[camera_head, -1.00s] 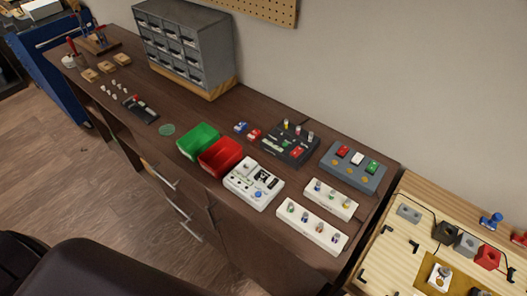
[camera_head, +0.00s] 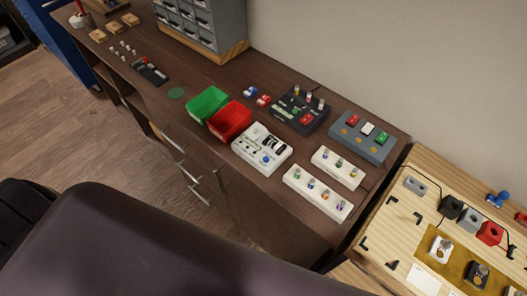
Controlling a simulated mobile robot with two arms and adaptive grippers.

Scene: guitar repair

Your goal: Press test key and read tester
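A white tester-like box (camera_head: 262,149) with a small dark display and a blue knob sits near the front edge of the dark wooden bench. Behind it is a black device (camera_head: 300,110) with a red key, a green key and several small pegs on top. To its right is a grey box (camera_head: 362,138) with red, white and green keys. I cannot tell which key is the test key, and any reading is too small to make out. Neither of my grippers is in view.
Green (camera_head: 207,103) and red (camera_head: 231,121) bins stand left of the white box. Two white strips (camera_head: 318,193) (camera_head: 338,168) with small knobs lie right of it. A grey drawer cabinet (camera_head: 205,25) stands behind. A lighter wooden table (camera_head: 400,233) adjoins at right.

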